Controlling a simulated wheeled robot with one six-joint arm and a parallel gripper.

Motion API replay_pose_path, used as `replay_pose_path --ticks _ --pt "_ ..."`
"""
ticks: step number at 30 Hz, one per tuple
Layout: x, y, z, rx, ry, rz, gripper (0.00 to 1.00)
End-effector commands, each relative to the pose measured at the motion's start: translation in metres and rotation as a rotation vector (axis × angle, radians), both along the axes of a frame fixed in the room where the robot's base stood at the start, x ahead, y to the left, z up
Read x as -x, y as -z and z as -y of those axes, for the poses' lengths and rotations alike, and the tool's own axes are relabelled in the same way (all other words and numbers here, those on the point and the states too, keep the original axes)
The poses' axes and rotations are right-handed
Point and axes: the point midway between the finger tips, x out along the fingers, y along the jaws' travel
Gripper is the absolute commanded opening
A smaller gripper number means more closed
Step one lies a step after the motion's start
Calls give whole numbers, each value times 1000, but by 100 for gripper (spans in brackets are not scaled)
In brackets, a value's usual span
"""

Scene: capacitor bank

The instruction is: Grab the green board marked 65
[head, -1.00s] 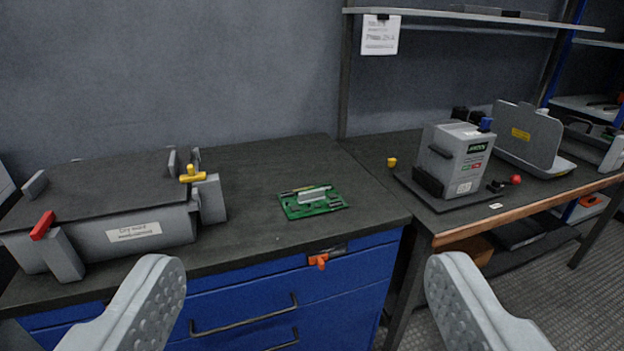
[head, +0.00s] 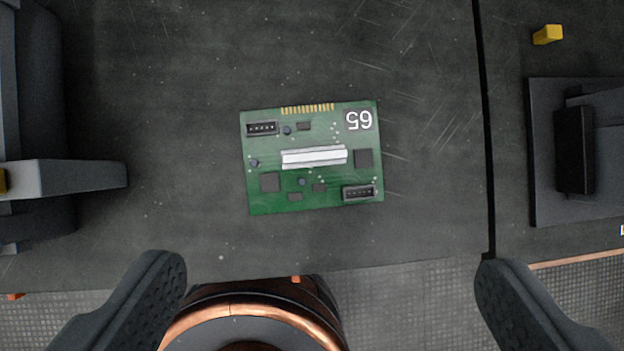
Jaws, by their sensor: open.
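The green board (head: 335,195) lies flat on the dark worktop, seen from above near the middle of the view. Its white "65" appears upside down at its upper right corner. It has a raised white bar across its middle, gold contacts along its top edge, black connectors and small chips. My gripper (head: 331,270) is open and empty, with its two dark fingers wide apart at the lower left and lower right. In the picture both fingertips are below the board and not touching it.
The dark worktop (head: 420,90) is clear around the board. A grey device with a protruding arm (head: 85,174) stands at the left. Past a dark gap, a black-based unit (head: 545,150) and a small yellow block (head: 547,34) are at the right. The worktop's front edge runs below the board.

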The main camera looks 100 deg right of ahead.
Motion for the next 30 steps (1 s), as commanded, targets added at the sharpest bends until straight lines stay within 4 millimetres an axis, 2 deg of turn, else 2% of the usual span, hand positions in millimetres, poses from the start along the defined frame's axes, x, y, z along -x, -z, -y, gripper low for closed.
replay_pose_path --ticks 1,6,12,20,30 --pt "-11 8 0 5 -10 -59 89" --pt "-36 29 0 16 -49 -235 89" --pt "-54 44 0 20 -82 -379 89" --pt "-60 60 0 20 -94 -435 89" --pt "-60 119 0 20 -94 -436 89"
